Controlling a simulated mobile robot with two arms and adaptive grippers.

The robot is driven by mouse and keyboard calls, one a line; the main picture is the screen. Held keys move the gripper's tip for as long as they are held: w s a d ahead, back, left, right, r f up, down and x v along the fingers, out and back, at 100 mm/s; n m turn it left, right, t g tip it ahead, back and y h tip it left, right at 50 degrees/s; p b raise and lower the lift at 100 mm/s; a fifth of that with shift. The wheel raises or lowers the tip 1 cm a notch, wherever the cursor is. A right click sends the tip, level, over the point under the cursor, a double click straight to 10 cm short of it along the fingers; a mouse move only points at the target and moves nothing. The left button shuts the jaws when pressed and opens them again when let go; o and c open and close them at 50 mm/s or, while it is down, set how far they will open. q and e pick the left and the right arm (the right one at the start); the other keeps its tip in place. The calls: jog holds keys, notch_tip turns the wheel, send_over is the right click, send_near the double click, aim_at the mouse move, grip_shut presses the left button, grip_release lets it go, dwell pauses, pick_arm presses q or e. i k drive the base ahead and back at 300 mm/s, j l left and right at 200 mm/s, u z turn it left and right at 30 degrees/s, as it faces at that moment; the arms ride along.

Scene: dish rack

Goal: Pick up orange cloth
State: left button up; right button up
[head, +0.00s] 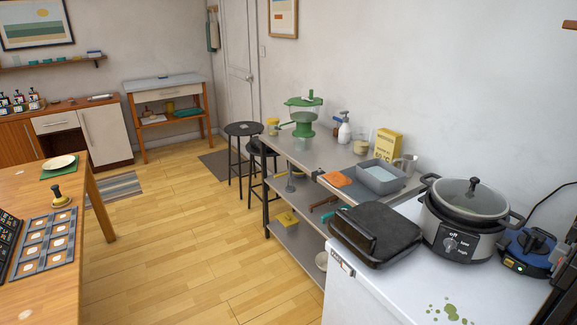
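The orange cloth (336,179) lies flat and small on the grey metal shelf table (308,156), near its front edge. It is just left of a grey dish tub (381,177). Nothing covers the cloth from this view. Neither my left gripper nor my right gripper shows in the head view.
A black grill (375,234) and a slow cooker (461,218) stand on the white cabinet (443,268) nearer to me. A yellow box (389,144), a soap bottle (344,128) and a green appliance (303,117) stand behind the cloth. The wood floor (190,235) left of the table is clear.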

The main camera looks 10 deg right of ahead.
aim_at(338, 179)
jog(key=i+j+u, duration=0.15)
jog(key=i, duration=0.75)
jog(key=i+j+u, duration=0.1)
jog(key=i, duration=0.85)
jog(key=j, duration=0.1)
